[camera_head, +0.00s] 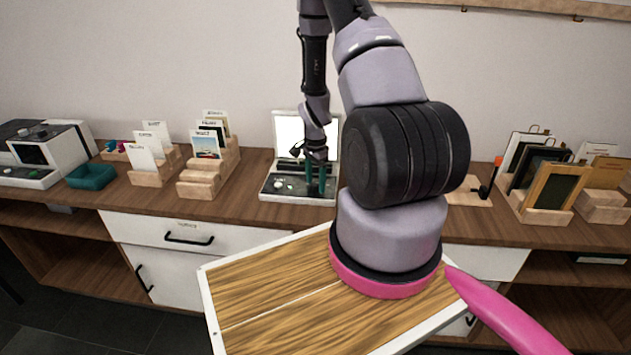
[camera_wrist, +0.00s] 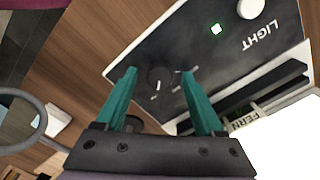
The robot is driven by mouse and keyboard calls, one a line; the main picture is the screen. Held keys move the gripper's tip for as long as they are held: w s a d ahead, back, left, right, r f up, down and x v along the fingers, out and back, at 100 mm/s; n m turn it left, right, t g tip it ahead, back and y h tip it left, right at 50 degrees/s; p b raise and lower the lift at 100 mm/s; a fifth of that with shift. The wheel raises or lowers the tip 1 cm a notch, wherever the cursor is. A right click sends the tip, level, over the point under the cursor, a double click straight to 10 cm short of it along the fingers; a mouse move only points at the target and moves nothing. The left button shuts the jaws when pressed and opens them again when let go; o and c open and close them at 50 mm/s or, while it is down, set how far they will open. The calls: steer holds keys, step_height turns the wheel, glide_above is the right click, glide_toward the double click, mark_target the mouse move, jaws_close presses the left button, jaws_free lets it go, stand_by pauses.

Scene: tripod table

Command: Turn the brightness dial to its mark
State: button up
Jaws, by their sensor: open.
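The brightness dial (camera_wrist: 160,77) is a small black knob on the dark panel (camera_wrist: 205,55) of the light box. White marks show on the panel beside it; which one is its mark I cannot tell. My gripper (camera_wrist: 159,72) is open, with its teal fingertips on either side of the dial in the picture. Whether they touch it I cannot tell. In the head view my gripper (camera_head: 315,188) points down over the right part of the light box (camera_head: 283,197), and the dial is hidden there.
The bright screen (camera_head: 288,130) stands upright behind. Wooden card holders (camera_head: 200,187) stand left on the counter; frames (camera_head: 553,188) stand right.

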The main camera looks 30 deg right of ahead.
jaws_close()
steer(key=shift+n, duration=0.4)
steer(key=n, duration=0.4)
steer(key=shift+n, duration=0.3)
steer(key=n, duration=0.4)
steer(key=shift+n, duration=0.3)
jaws_free()
